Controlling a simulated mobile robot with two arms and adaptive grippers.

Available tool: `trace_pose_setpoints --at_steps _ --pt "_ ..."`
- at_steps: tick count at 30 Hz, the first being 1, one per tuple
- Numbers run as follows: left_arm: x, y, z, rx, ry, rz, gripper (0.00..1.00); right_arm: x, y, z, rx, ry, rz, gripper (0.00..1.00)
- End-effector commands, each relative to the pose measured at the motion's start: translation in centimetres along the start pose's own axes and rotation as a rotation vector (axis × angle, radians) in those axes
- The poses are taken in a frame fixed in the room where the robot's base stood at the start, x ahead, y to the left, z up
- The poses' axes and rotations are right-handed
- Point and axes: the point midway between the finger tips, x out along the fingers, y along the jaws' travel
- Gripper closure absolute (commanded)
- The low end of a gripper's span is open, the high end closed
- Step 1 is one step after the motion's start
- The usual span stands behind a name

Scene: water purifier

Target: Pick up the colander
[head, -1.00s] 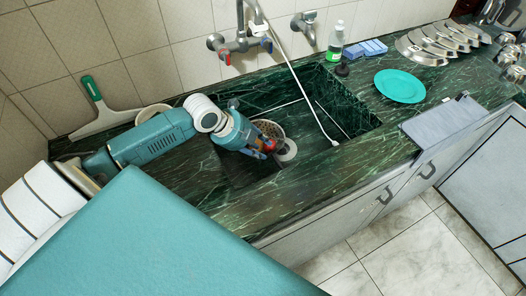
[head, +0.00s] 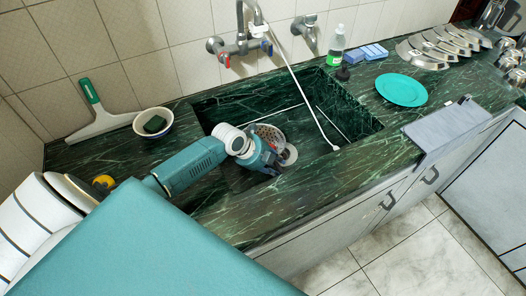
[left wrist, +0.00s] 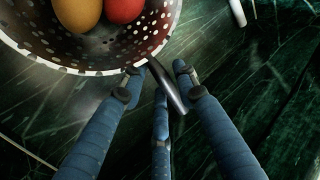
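The colander (head: 268,132) is a perforated metal bowl in the dark green sink, partly hidden by my left gripper in the head view. In the left wrist view the colander (left wrist: 100,45) holds a yellow-orange round item (left wrist: 78,12) and a red one (left wrist: 124,8). Its short dark handle (left wrist: 172,92) sticks out between my left gripper's blue fingers (left wrist: 160,82). The fingers are spread around the handle, with gaps visible; firm contact cannot be seen. In the head view the left gripper (head: 278,160) is at the colander's near side. My right gripper is not in view.
Sink walls (head: 350,105) surround the colander. A white hose (head: 305,95) hangs from the tap (head: 240,45) into the sink.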

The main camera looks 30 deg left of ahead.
Motion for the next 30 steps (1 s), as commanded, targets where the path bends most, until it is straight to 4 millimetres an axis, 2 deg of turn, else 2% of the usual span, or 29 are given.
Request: trace_pose_setpoints --at_steps 3,9,10,14,15,30 --pt "0.84 0.0 -0.05 0.0 0.001 0.0 0.7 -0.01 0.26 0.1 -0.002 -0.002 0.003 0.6" --pt "0.91 0.05 -0.02 0.002 0.0 0.001 0.7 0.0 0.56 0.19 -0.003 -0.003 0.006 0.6" --pt "0.91 0.05 -0.02 0.002 0.0 0.001 0.72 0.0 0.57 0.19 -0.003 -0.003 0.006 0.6" --pt "0.89 0.05 -0.03 0.001 0.0 0.001 0.98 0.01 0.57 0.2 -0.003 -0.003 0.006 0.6" --pt "0.89 0.05 -0.02 0.001 0.0 0.001 1.0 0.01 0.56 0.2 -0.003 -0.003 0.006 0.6" --pt "0.37 -0.31 0.04 0.0 -0.001 0.0 1.0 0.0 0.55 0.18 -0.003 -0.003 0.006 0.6"
